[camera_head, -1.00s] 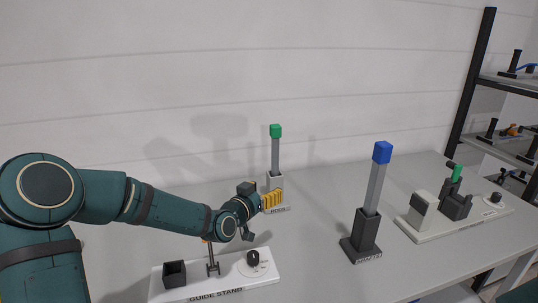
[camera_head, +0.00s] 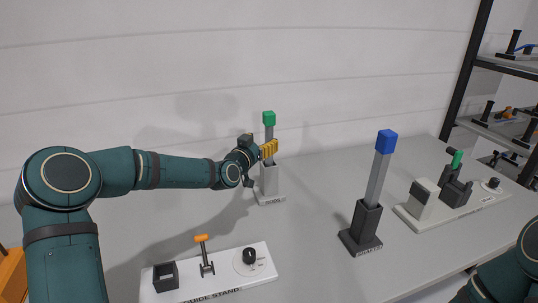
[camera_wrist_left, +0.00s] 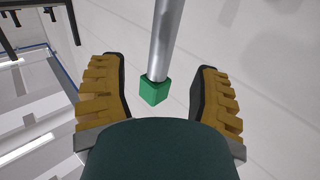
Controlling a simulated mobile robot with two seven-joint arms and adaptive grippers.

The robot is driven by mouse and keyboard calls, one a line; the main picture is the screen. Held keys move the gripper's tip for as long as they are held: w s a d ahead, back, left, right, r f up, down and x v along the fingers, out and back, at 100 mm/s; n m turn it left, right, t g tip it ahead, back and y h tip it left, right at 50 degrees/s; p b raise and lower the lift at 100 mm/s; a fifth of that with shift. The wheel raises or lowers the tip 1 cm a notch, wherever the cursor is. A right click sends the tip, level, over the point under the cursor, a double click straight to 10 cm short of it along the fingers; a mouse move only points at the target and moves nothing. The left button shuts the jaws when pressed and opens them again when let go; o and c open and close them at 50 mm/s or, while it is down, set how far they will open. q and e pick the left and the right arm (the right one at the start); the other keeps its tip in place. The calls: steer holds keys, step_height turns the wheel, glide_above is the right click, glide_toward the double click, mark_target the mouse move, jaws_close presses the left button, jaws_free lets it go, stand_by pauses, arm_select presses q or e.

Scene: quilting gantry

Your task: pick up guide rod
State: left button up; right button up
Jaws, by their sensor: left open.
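A grey rod with a green cap (camera_head: 268,119) stands upright in a pale holder (camera_head: 270,193) at the back of the table. My left gripper (camera_head: 269,149) is at this rod, below its cap. In the left wrist view the open yellow fingers (camera_wrist_left: 162,80) lie on either side of the rod (camera_wrist_left: 168,40) and its green cap (camera_wrist_left: 153,90), with gaps visible. A second rod with a blue cap (camera_head: 387,141) stands in a dark holder (camera_head: 362,232) to the right. The white guide stand (camera_head: 215,286) is at the front. My right gripper is out of view.
The guide stand carries a black socket (camera_head: 165,275), an orange-topped lever (camera_head: 202,239) and a knob (camera_head: 249,256). A pale fixture base (camera_head: 440,213) with blocks stands at the right. Shelves (camera_head: 505,66) are beyond. The middle of the table (camera_head: 310,215) is clear.

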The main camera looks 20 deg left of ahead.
mark_target(267, 136)
arm_select(q)
steer(key=shift+w+d, duration=0.15)
steer(key=shift+w, duration=0.75)
steer(key=shift+w+d, duration=0.2)
steer(key=shift+w, duration=0.7)
steer(key=shift+w+d, duration=0.15)
steer(key=shift+w, duration=0.75)
steer(key=shift+o, duration=0.2)
jaws_close()
